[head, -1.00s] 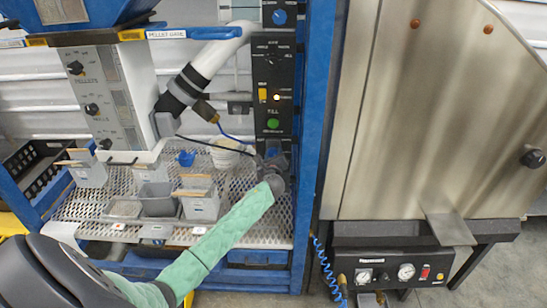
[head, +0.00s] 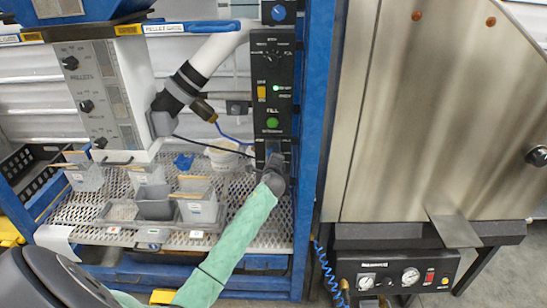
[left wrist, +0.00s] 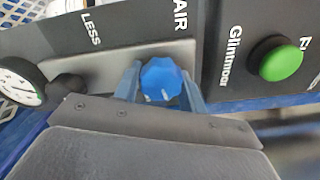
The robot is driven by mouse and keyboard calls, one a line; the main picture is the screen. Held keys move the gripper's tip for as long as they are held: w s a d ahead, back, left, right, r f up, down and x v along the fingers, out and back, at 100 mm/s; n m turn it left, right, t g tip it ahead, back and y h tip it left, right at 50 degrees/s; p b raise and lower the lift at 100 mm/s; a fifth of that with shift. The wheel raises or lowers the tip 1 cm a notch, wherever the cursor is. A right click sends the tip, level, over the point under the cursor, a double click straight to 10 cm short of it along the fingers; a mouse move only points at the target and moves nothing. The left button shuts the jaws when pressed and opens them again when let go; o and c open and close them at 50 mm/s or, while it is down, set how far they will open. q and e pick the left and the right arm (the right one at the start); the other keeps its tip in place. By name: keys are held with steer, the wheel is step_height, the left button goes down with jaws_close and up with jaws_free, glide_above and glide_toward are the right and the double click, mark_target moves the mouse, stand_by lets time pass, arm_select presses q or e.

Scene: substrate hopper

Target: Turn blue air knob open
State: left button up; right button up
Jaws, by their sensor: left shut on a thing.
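The blue air knob (left wrist: 161,78) shows in the left wrist view as a faceted cap on a grey plate, below the word AIR and to the right of LESS. My left gripper (left wrist: 163,92) is shut on it, with one finger on each side. In the head view my left gripper (head: 273,170) is at the lower end of the black control panel (head: 271,105), and its wrist hides the knob there. My right gripper is not in view.
A green button (left wrist: 281,60) is right of the knob and a round gauge (left wrist: 20,82) is left. A blue upright post (head: 315,130) stands close right of my left wrist. Grey bins (head: 156,203) sit on the mesh shelf to the left.

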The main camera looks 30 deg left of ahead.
arm_select(q)
steer(key=n+b, duration=0.1)
steer(key=n, duration=0.1)
steer(key=shift+f+n, duration=0.15)
steer(key=shift+n, duration=0.25)
steer(key=shift+n+b, duration=0.45)
steer(key=shift+n, duration=1.15)
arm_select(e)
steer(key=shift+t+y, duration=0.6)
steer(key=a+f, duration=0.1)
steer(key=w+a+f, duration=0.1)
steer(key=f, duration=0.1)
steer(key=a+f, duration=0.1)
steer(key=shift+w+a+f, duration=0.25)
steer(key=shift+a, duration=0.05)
arm_select(q)
steer(key=shift+n, duration=0.3)
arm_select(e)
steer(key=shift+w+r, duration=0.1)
arm_select(q)
steer(key=o, duration=1)
steer(key=shift+r, duration=0.2)
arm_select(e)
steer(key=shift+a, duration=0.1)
arm_select(q)
steer(key=shift+s+d+b, duration=0.1)
steer(key=shift+s+b, duration=0.05)
steer(key=shift+b, duration=0.15)
